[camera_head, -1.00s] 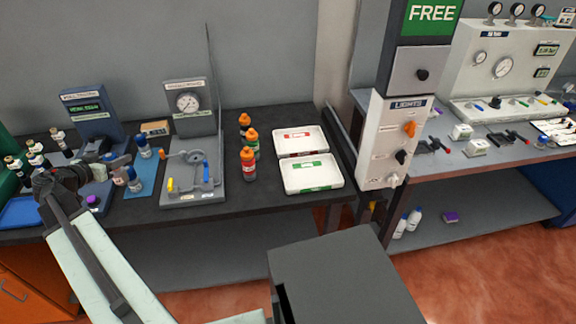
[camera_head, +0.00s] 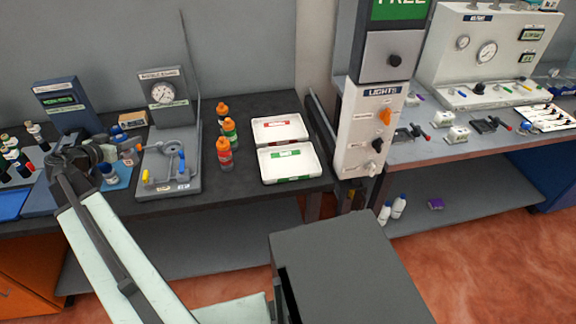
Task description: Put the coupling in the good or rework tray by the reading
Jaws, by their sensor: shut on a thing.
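My gripper (camera_head: 98,152) is over the left part of the dark bench, shut on a small grey piece, apparently the coupling (camera_head: 108,153); its outline is hard to make out. Two white trays stand side by side on the bench, right of the gripper. The far tray (camera_head: 263,124) has a red label and the near tray (camera_head: 302,168) a green label; both look empty. A grey gauge stand (camera_head: 160,125) with a round dial is between gripper and trays. A blue reader (camera_head: 62,103) with a green display stands at the back left. Its text is too small to read.
More small bottles (camera_head: 15,150) are at the far left. A tall lights post (camera_head: 368,120) rises right of the trays. The bench front by the green-labelled tray is clear.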

